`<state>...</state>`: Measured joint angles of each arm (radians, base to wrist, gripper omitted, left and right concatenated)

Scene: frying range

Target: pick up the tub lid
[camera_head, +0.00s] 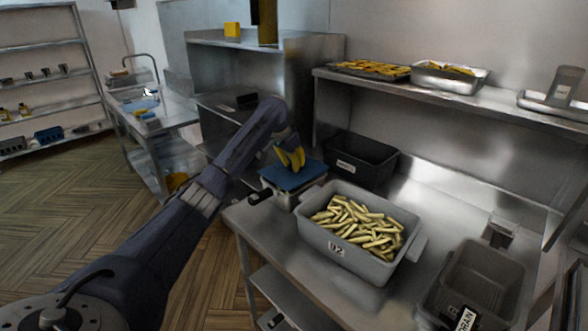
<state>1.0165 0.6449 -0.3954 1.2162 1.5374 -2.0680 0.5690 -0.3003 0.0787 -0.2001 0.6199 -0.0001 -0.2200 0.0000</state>
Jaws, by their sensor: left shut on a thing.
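The tub lid (283,182) is a flat blue panel near the middle of the camera_head view. It lies over a small pale metal unit at the counter's left end; I cannot tell whether it touches that unit. My left gripper (291,163), with yellow fingers, points down at the lid and is shut on it. The fingers hide part of the lid's back edge. My right gripper is out of view.
A grey tub (345,247) marked 02, full of cut potato sticks (358,225), stands close right of the lid. A black bin (352,166) is behind. An empty grey basket (478,285) stands front right. A metal shelf (500,101) with trays overhangs.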

